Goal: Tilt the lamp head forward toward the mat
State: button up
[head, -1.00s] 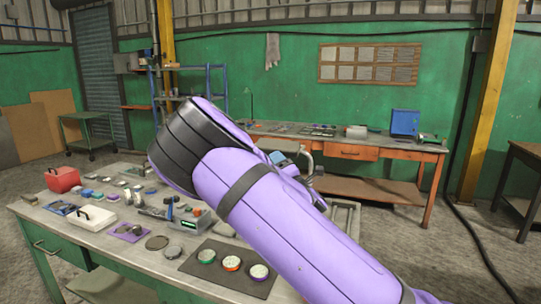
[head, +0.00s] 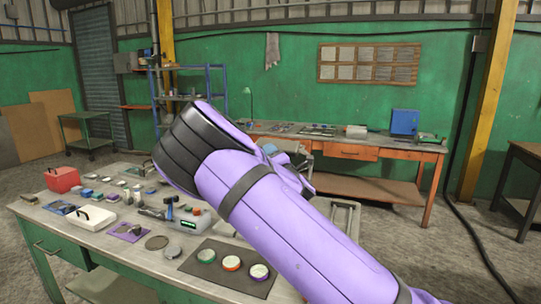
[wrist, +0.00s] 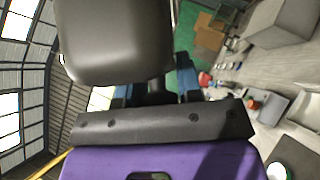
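A dark grey rounded head (wrist: 115,40), apparently the lamp head, fills the upper left of the wrist view, with a short dark stem (wrist: 156,90) below it. My gripper (wrist: 156,85) has blue fingers on both sides of this stem; whether they touch it is hidden. The dark mat (head: 228,284) lies flat on the near green bench in the head view, with several round pieces on it, rimmed green, orange and purple. My purple arm crosses the head view and hides the lamp there and most of my gripper.
The near bench (head: 75,253) holds a red box (head: 62,180), a white case (head: 90,218) and many small parts left of the mat. An orange bench (head: 350,152) with a blue box (head: 404,122) stands behind.

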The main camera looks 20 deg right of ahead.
jog(key=shift+r+m+h, duration=0.15)
jog(key=shift+m+h, duration=0.15)
jog(key=shift+m, duration=0.1)
notch_tip(320, 180, up, 3)
jog(key=m+g, duration=0.3)
jog(key=m+g+h, duration=0.1)
jog(key=m+g, duration=0.2)
jog(key=m, duration=0.1)
jog(key=shift+g+h, duration=0.3)
jog(key=shift+g, duration=0.3)
dwell(0.5)
jog(key=o, duration=0.9)
jog(key=shift+s, duration=0.15)
jog(key=v, duration=1)
jog(key=shift+s, duration=0.25)
jog(key=shift+d, duration=0.15)
